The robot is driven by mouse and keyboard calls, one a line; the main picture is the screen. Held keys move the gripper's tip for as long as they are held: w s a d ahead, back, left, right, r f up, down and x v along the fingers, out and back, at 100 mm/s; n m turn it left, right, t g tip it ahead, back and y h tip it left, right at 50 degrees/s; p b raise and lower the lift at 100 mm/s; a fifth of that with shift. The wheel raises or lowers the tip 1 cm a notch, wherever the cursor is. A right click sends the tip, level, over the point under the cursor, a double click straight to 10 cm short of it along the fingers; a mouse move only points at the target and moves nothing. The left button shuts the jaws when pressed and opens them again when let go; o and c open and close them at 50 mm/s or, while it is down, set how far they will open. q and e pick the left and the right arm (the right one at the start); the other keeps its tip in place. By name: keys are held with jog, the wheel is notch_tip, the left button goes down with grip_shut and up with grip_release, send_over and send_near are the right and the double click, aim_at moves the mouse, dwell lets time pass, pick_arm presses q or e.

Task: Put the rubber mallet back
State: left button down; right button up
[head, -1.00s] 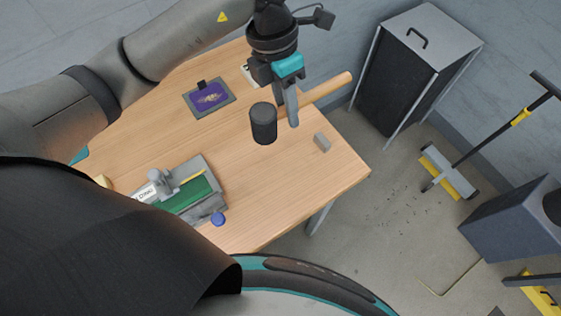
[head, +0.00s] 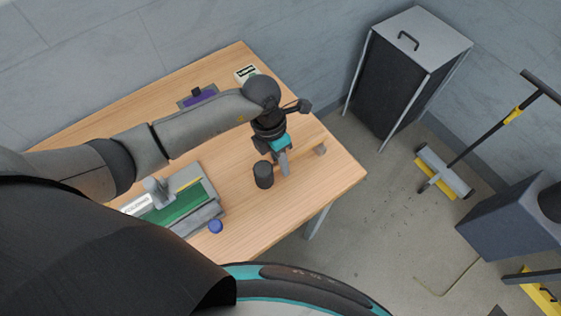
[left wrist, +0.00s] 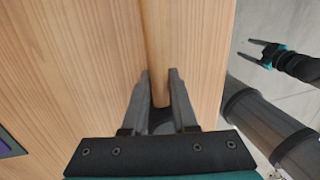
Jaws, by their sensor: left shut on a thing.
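The rubber mallet has a black head (head: 263,174) and a pale wooden handle, which shows in the left wrist view (left wrist: 155,38). My left gripper (head: 284,165) is shut on the handle close behind the head. In the left wrist view the handle runs between the two fingers (left wrist: 157,92). The mallet is low over the right part of the wooden table (head: 262,210); I cannot tell whether it touches the top. The arm hides part of the handle in the head view. My right gripper (left wrist: 262,53) shows at the upper right of the left wrist view, fingers apart and empty.
The green and grey press fixture (head: 180,203) and a blue round piece (head: 215,226) are left of the mallet. A purple-screened tablet (head: 199,96) lies behind my arm. A dark cabinet (head: 405,85) stands beyond the table.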

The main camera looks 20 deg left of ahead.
pick_arm(q)
jog(key=shift+f, duration=0.35)
jog(key=shift+f, duration=0.1)
jog(key=c, duration=0.7)
grip_release()
jog(key=v, duration=1.2)
